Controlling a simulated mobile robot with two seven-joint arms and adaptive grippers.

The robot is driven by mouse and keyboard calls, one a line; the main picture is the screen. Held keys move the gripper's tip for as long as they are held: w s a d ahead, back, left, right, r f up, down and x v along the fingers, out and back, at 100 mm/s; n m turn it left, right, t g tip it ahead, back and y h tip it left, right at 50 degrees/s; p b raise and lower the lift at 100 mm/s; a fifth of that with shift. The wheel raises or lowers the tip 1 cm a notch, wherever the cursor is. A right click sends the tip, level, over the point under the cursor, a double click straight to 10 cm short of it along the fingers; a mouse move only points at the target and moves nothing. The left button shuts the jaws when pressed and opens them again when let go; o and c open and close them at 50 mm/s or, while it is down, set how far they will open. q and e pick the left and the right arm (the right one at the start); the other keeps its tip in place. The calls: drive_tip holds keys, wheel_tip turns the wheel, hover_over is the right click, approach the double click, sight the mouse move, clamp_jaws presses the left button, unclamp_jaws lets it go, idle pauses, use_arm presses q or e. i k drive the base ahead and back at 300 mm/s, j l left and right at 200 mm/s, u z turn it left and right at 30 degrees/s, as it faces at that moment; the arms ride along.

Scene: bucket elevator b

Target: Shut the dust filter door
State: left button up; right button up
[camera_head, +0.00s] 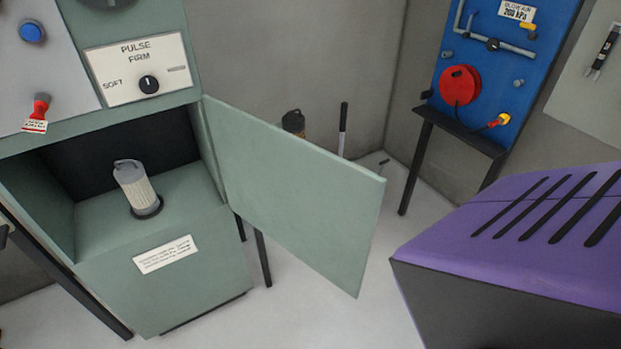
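The dust filter door (290,185) is a flat grey-green panel. It stands wide open, swung out to the right from the right edge of the cabinet (195,265). The opening on the left shows a dark interior. Inside, a pale ribbed filter cartridge (137,190) with a handle on top stands in a dark ring on the cabinet floor. Neither my left nor my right gripper is clearly in view, and nothing is seen touching the door.
Above the opening are a pulse dial panel (143,70), a blue button (32,31) and a red-tagged part (38,112). A purple slotted housing (520,235) fills the lower right. A blue board (500,75) stands behind. Pale floor (325,310) is clear between door and housing.

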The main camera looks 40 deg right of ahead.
sight(323, 208)
drive_tip(key=l+z, duration=0.55)
drive_tip(key=z, duration=0.25)
drive_tip(key=i+l+z, duration=0.1)
drive_tip(key=l+z, duration=0.25)
drive_tip(key=i+l+u, duration=0.15)
drive_tip(key=l, duration=0.15)
drive_tip(key=i+l+u, duration=0.15)
drive_tip(key=l, duration=0.15)
drive_tip(key=i+l+u, duration=0.1)
drive_tip(key=u, duration=0.4)
drive_tip(key=i+l+u, duration=0.1)
drive_tip(key=u, duration=0.4)
drive_tip(key=l+u, duration=0.3)
drive_tip(key=u, duration=0.2)
